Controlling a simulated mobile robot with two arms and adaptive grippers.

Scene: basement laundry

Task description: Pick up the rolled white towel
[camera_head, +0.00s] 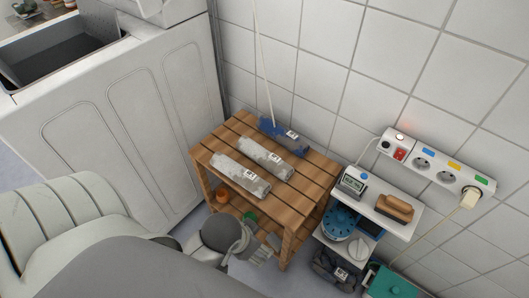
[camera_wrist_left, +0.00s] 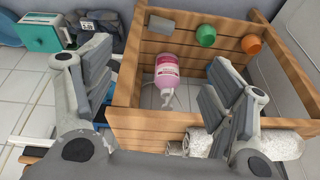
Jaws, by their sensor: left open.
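On the slatted wooden table (camera_head: 305,197) in the head view lie two pale rolled towels with small labels: one in the middle (camera_head: 263,157) and one nearer the front left (camera_head: 238,173). A dark blue roll (camera_head: 284,136) lies behind them. I cannot tell the two pale rolls' colours apart. My left gripper (camera_head: 262,250) is open and empty, low in front of the table and apart from the rolls. In the left wrist view its fingers (camera_wrist_left: 163,90) are spread wide. A speckled white roll (camera_wrist_left: 285,146) shows partly there at lower right, beside the wooden frame.
A pink bottle (camera_wrist_left: 167,72), a green cup (camera_wrist_left: 206,35) and an orange pot (camera_wrist_left: 251,44) sit within the wooden frame. At right are a small white shelf (camera_head: 383,208) with a brush (camera_head: 394,208) and a wall socket strip (camera_head: 440,170).

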